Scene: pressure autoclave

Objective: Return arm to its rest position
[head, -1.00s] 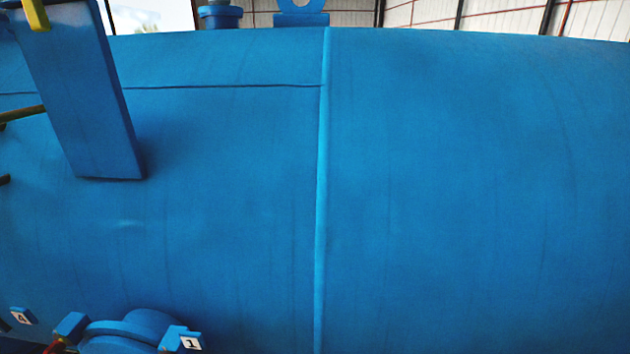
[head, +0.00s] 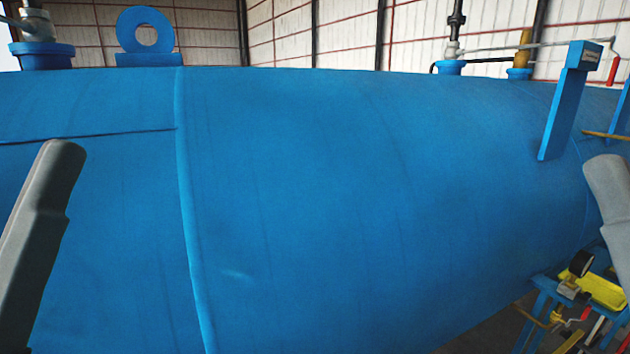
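The large blue autoclave vessel (head: 380,200) fills most of the head view, with a raised vertical seam (head: 188,210) left of the middle. A grey arm link of mine (head: 38,240) rises at the left edge, in front of the vessel. Another grey arm link of mine (head: 608,205) shows at the right edge. Both are cut off by the frame. Neither gripper is in view, so their fingers and anything in them are hidden.
A lifting eye (head: 145,35) and a flanged fitting (head: 40,50) stand on top at left. Pipe fittings (head: 450,60) and a blue upright bracket (head: 565,105) stand at right. A blue stand with a yellow tray (head: 598,288) is at lower right.

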